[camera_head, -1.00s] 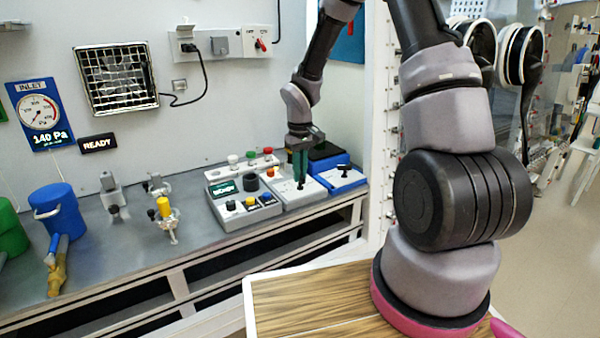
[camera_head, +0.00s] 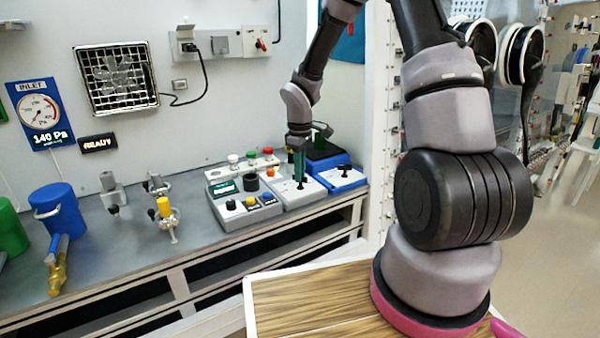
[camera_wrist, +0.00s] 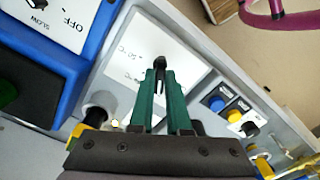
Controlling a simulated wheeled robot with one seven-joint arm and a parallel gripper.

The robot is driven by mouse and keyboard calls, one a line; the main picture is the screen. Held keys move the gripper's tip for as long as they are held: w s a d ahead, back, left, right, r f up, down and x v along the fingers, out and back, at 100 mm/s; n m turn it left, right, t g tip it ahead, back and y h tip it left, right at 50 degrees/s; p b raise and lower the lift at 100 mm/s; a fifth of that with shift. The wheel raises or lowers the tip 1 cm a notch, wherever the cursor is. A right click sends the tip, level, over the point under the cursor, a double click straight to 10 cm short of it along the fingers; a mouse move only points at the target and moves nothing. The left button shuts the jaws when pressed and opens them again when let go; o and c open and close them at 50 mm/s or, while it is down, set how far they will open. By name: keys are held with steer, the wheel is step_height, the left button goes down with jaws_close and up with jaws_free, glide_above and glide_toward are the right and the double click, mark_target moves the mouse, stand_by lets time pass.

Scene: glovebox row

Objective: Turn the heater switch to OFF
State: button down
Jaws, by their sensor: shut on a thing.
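The grey box with a white top panel (camera_head: 315,187) carries a small black lever (camera_head: 300,185). In the wrist view its white panel (camera_wrist: 125,60) shows faint °C markings, seen upside down. My gripper (camera_head: 300,178) points down over this panel, and its green fingers are shut on the black lever. In the wrist view the gripper (camera_wrist: 160,72) has the lever tip (camera_wrist: 160,62) between its fingertips. The markings are too small to read fully, so I cannot tell the lever's exact setting.
A blue box (camera_head: 342,180) with its own black switch stands right beside it; its OFF and SLOW labels show in the wrist view. A grey control box (camera_head: 238,217) with knobs and buttons stands to the left. A yellow-topped valve (camera_head: 165,208) is further left.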

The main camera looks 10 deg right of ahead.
steer(key=shift+n, duration=0.5)
steer(key=c, duration=0.9)
jaws_free()
step_height(320, 180, up, 11)
steer(key=shift+f, duration=0.1)
